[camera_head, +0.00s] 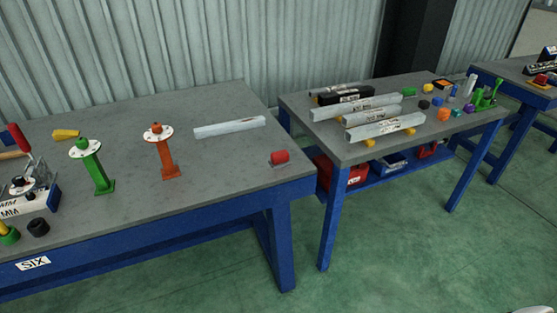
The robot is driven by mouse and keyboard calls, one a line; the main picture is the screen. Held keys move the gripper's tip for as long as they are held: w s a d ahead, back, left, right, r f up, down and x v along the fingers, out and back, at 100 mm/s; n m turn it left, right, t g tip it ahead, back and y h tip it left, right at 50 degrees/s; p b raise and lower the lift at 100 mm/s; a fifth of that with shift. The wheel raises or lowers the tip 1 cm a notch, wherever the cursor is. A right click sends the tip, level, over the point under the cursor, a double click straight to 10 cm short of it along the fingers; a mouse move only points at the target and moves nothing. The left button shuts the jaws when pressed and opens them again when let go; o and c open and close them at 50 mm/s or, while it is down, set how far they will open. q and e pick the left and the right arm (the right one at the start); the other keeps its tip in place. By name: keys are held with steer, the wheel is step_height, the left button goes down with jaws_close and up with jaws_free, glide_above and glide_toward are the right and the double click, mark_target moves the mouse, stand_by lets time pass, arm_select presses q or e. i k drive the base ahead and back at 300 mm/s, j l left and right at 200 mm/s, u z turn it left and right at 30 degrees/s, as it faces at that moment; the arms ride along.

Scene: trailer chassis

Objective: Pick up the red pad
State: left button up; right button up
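A small red pad (280,157), rounded like a short cylinder lying on its side, sits near the right end of the left grey-topped table (225,184). A thin grey piece shows under or beside it; I cannot tell whether they are joined. Nothing covers the pad.
On the same table stand a green post (98,170), an orange post (162,155) and a long grey bar (230,127). A second table (350,152) with bars and small parts stands right, across a narrow gap. Green floor (410,240) in front is clear.

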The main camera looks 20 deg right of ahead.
mark_target(280, 159)
steer(key=i+l+u, duration=0.2)
steer(key=i+l, duration=0.15)
steer(key=l, duration=0.3)
steer(key=i+l+u, duration=0.1)
steer(key=i+l, duration=0.1)
steer(key=l, duration=0.1)
